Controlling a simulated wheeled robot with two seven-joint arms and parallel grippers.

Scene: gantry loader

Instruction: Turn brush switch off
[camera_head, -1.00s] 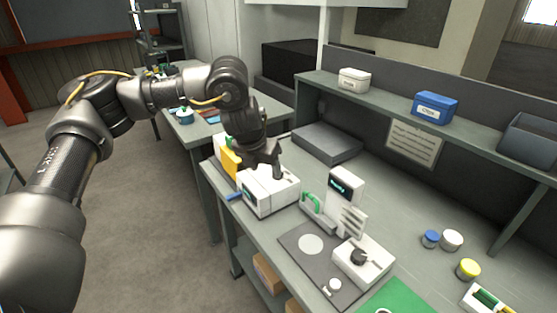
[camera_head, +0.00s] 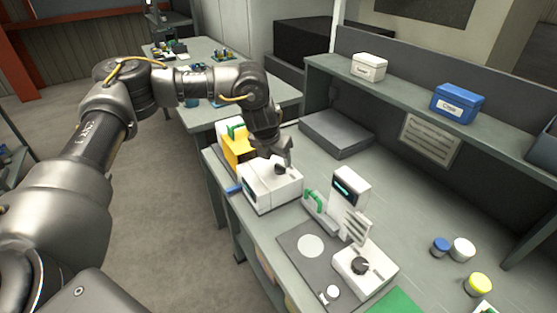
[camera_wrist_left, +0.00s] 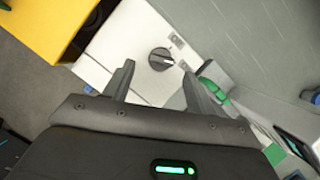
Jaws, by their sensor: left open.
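A white box-shaped unit (camera_head: 268,195) stands near the left edge of the bench, with a dark round knob (camera_wrist_left: 161,59) on its top. The knob has a light pointer mark and small label plates beside it. My left gripper (camera_head: 283,168) is above this unit. In the left wrist view the gripper (camera_wrist_left: 158,85) is open, with its two fingers apart and the knob between and just beyond the tips. Nothing is held. I cannot tell which unit is the brush one. A second white unit (camera_head: 378,279) with a dark knob (camera_head: 360,266) stands further right. My right gripper is out of view.
A yellow box (camera_head: 237,148) stands right behind the white unit. A white display post (camera_head: 346,190) and a green handle (camera_head: 314,200) stand to its right. A grey flat box (camera_head: 336,134) lies behind.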

